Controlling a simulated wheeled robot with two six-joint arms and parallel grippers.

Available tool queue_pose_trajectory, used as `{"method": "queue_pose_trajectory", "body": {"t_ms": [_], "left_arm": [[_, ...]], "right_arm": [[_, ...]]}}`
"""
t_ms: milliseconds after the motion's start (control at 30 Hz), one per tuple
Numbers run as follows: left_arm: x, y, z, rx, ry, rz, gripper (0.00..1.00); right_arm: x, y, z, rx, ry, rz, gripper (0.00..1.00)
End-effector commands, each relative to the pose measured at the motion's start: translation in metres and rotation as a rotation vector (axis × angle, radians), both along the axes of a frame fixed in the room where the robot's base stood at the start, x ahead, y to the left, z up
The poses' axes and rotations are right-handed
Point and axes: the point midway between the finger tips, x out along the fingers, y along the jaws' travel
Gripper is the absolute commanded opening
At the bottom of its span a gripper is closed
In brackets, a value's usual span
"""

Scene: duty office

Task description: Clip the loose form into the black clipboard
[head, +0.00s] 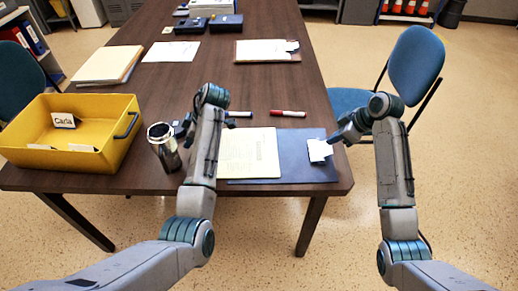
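A dark blue board or folder (295,168) lies flat at the near right of the table; I cannot tell whether it is the black clipboard. A cream sheet (248,153) lies over its left part, partly behind my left arm. A small white piece (319,150) is at its right part. My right gripper (333,138) is right beside that white piece; whether it grips it is unclear. A brown clipboard (240,60) with white paper lies further back. A single white sheet (170,51) lies left of it. My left gripper (183,128) is near the metal mug, its fingers too small to read.
An open metal mug (165,150) stands by my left gripper. A yellow bin (110,150) with cards is at the left. A paper stack (105,65) is further back. A blue chair (415,65) stands right.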

Motion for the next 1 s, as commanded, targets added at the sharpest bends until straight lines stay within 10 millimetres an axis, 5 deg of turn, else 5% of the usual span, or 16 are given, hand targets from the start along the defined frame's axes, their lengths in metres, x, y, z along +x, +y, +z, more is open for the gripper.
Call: {"method": "queue_pose_trajectory", "body": {"t_ms": [1000], "left_arm": [[0.0, 0.0, 0.0, 0.0, 0.0, 0.0, 0.0]], "right_arm": [[0.0, 0.0, -0.016, 0.0, 0.002, 0.0, 0.0]]}}
